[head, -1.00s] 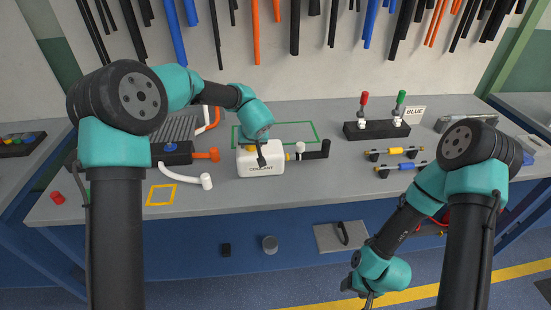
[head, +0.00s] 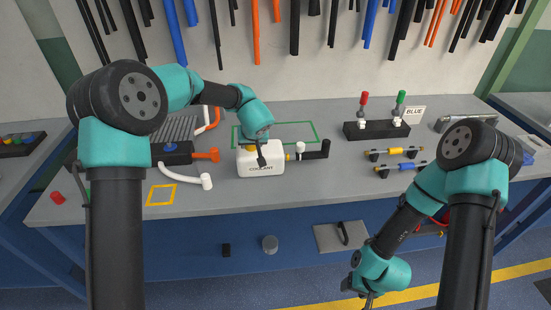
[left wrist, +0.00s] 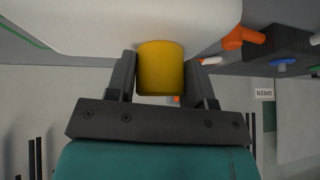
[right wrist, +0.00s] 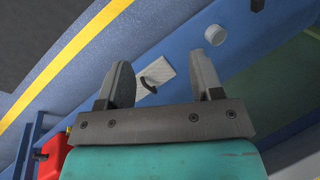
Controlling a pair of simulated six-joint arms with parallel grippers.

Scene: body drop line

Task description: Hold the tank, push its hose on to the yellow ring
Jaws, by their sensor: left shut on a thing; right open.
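The white tank (head: 262,165), labelled COOLANT, stands upright on the bench. My left gripper (head: 261,152) is over its top, mostly hidden by the arm. In the left wrist view, the left gripper (left wrist: 160,75) is shut on the tank's yellow cap (left wrist: 160,68). The yellow ring (head: 289,157) shows small at the tank's right side. A black hose (head: 313,155) with a bent-up end lies just right of it, with a white piece (head: 300,147) on it; the exact gap is too small to tell. My right gripper (right wrist: 165,82) is open and empty, low in front of the bench.
A green outline (head: 304,124) lies behind the tank. A white tube (head: 182,174) and a yellow square (head: 161,195) are to its left. A black block with red and green levers (head: 376,130) and small cylinders (head: 403,151) stand right.

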